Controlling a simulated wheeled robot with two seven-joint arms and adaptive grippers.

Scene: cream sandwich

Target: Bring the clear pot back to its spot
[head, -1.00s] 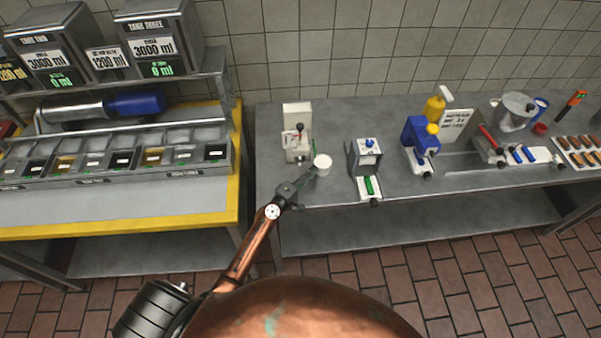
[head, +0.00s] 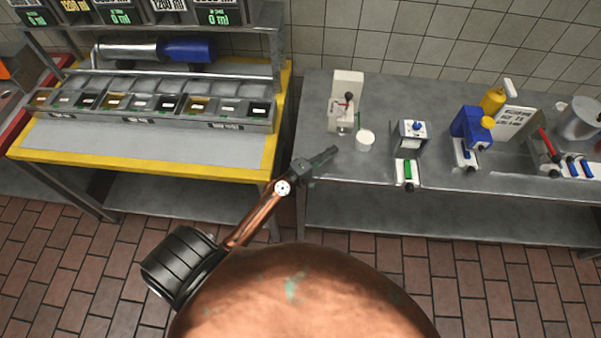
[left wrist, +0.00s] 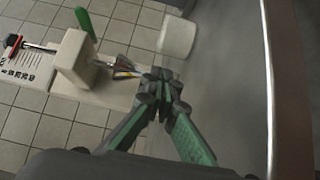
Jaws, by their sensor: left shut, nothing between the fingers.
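A small pale, round pot (head: 365,140) stands upright on the grey metal table. It looks whitish, and I cannot tell from here if it is clear. It also shows in the left wrist view (left wrist: 177,37), just beyond my fingertips and to their right. My left gripper (head: 333,151) is shut and empty, to the left of the pot with a small gap. Its shut fingertips also show in the left wrist view (left wrist: 160,82). My right gripper is not in view.
A white lever device (head: 345,90) stands behind and left of the pot. A small stand with a green part (head: 409,170) is to its right, then a blue dispenser (head: 472,130). A yellow-edged counter (head: 150,168) with ingredient bins is at left. The table's front edge is near my gripper.

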